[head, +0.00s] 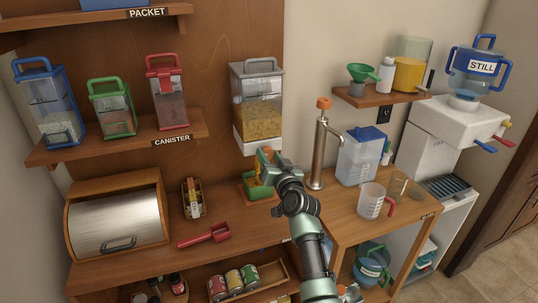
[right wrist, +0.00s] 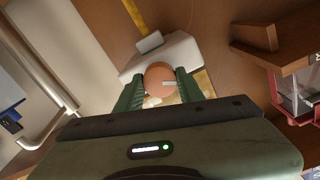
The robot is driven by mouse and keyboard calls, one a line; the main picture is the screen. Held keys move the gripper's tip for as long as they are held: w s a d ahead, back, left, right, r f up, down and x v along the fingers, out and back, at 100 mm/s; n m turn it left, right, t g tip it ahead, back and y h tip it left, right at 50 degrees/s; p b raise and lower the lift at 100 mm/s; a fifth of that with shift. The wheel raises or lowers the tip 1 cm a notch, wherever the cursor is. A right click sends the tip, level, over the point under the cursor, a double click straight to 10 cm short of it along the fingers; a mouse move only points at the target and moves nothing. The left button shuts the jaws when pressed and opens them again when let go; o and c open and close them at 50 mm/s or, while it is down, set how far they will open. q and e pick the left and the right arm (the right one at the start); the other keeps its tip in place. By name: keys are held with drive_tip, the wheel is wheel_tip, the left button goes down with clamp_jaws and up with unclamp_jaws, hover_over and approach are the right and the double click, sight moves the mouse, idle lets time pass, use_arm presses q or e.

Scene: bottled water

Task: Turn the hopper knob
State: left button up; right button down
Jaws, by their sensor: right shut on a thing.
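The hopper (head: 258,95) is a clear bin of yellow grain with a grey lid, fixed to the wooden back panel. Its white base (head: 245,142) sits at the bottom, and shows in the right wrist view as a white block (right wrist: 185,50). The round orange-brown knob (right wrist: 158,75) is between the two green fingers of my right gripper (right wrist: 160,88). In the head view the right gripper (head: 266,165) is just below the hopper's base and largely covers the knob. It is shut on the knob. My left gripper is not in view.
A green tray (head: 250,190) lies on the counter below the hopper, partly behind my gripper. A red scoop (head: 204,237), a small rack (head: 194,198) and a bread box (head: 118,221) are to the left. A tall metal tap (head: 319,150) stands close on the right.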

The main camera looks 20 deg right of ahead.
drive_tip(key=shift+m+p, duration=0.35)
drive_tip(key=shift+m, duration=1.25)
drive_tip(key=c, duration=0.9)
unclamp_jaws()
drive_tip(key=shift+s, duration=0.15)
drive_tip(key=shift+s+r+p, duration=0.1)
drive_tip(key=shift+s+p, duration=0.2)
drive_tip(key=shift+p, duration=0.1)
drive_tip(key=s+p, duration=0.3)
drive_tip(key=s, duration=0.4)
drive_tip(key=shift+d, duration=0.15)
